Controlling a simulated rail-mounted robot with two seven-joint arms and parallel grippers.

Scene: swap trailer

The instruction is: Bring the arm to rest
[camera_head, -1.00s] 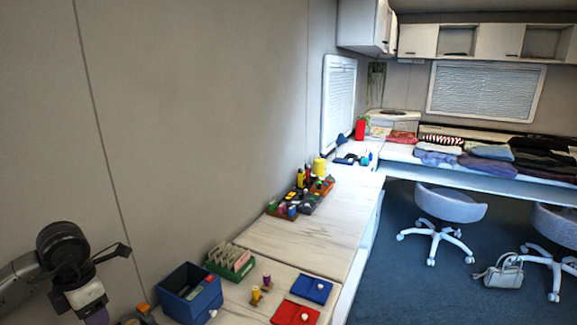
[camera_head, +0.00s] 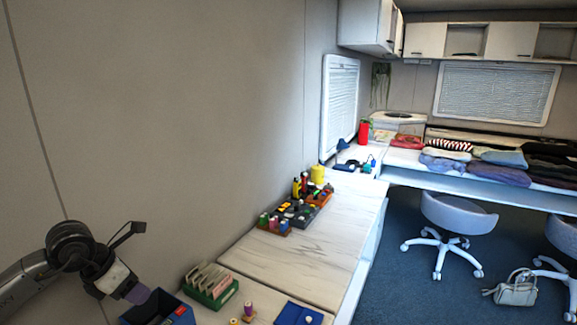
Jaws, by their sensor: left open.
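My left arm comes in from the lower left. Its left gripper (camera_head: 136,292) points down and right, close to the blue box (camera_head: 184,318) at the bottom edge, and overlaps the box's far left side in this view. I cannot tell whether they touch. The jaws are open, and nothing shows held in them. My right arm and gripper are not in view.
A green rack of cards (camera_head: 212,290), thread spools (camera_head: 248,309) and a blue tray (camera_head: 298,313) stand on the near bench (camera_head: 290,262). Several small items crowd its wall side farther back. A grey chair (camera_head: 450,215) and white handbag (camera_head: 514,291) are on the floor.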

